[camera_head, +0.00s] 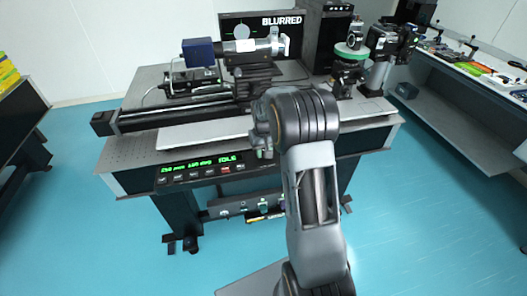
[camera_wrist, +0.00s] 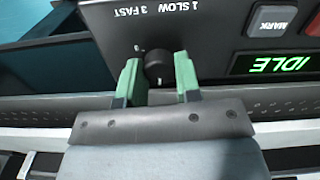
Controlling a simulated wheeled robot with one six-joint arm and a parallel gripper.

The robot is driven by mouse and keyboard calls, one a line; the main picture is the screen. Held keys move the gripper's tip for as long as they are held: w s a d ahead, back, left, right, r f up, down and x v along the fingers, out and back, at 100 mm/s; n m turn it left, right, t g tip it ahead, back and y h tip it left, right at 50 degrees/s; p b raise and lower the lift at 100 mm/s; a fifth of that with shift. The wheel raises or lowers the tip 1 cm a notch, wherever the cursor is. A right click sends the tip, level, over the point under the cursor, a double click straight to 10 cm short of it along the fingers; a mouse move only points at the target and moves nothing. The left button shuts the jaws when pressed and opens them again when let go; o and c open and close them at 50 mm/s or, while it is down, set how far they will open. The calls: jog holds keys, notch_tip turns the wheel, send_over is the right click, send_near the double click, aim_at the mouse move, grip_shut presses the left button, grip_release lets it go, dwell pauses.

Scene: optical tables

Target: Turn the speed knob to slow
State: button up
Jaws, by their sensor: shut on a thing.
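The speed knob (camera_wrist: 157,66) is small, round and black, and sits on a dark panel in the wrist view. The printing "1 SLOW 3 FAST" shows upside down above it. My gripper (camera_wrist: 158,78) has green fingers, one on each side of the knob, shut on it. Small light marks show on the panel near the knob; which one it points to I cannot tell. In the head view my arm (camera_head: 312,180) reaches to the table's front, and hides the knob and the gripper's tips.
The control panel (camera_head: 200,170) has a green display reading IDLE (camera_wrist: 278,63) and a MARK button (camera_wrist: 271,20). A screen reading BLURRED (camera_head: 282,20) stands behind a blue-ended instrument (camera_head: 199,52) on the optical table (camera_head: 130,152). Another bench (camera_head: 470,110) stands at right.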

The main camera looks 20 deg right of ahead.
aim_at(264, 162)
jog(key=shift+n, duration=0.7)
jog(key=o, duration=0.9)
notch_tip(264, 162, up, 14)
jog(key=shift+f, duration=0.1)
dwell(0.6)
jog(key=s+a+t, duration=0.1)
jog(key=s+a, duration=0.2)
jog(key=s, duration=0.4)
jog(key=s+a+t, duration=0.1)
jog(key=s+a, duration=0.3)
jog(key=s, duration=0.4)
jog(key=s+a+f+t, duration=0.1)
jog(key=s+a, duration=0.3)
jog(key=s, duration=0.3)
jog(key=shift+s+t, duration=0.15)
jog(key=shift+t, duration=0.15)
